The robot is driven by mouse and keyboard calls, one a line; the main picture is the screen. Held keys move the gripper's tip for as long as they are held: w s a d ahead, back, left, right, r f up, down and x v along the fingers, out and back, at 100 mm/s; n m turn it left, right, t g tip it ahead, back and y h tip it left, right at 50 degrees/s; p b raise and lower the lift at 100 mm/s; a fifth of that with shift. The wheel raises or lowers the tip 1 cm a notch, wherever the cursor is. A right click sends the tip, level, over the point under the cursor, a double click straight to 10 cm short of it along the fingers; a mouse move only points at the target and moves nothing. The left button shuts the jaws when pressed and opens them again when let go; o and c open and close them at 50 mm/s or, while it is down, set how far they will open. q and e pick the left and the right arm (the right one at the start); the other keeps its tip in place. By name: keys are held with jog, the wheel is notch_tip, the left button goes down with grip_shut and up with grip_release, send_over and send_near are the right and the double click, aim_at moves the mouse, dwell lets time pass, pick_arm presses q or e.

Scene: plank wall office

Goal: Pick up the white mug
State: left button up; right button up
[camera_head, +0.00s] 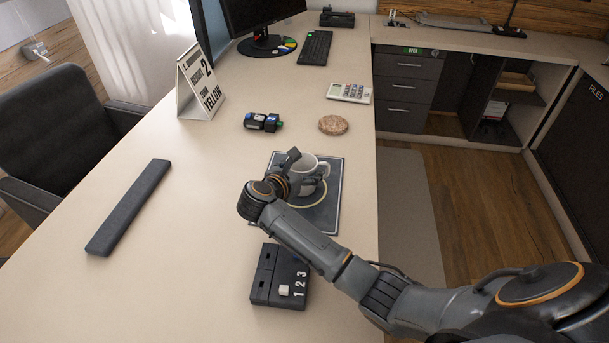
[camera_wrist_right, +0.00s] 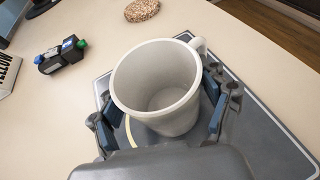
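The white mug (camera_wrist_right: 160,85) stands upright on a dark square mat (camera_head: 327,214) on the desk; in the head view the mug (camera_head: 311,172) is partly hidden by my gripper. My right gripper (camera_wrist_right: 163,122) is open, with one blue-padded finger on each side of the mug. Small gaps show between the pads and the mug's wall. The mug's handle points away from the wrist, toward the upper right of the wrist view. My left gripper is in neither view.
A cork coaster (camera_head: 333,125), a small dark gadget (camera_head: 262,122) and a calculator (camera_head: 349,93) lie beyond the mat. A black box with numbers (camera_head: 265,276) sits nearer, beside my right arm. A folded sign (camera_head: 200,84) and a grey bar (camera_head: 128,207) are to the left.

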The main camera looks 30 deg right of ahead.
jog(key=c, duration=0.7)
jog(key=shift+c, duration=0.3)
jog(key=shift+r, duration=0.1)
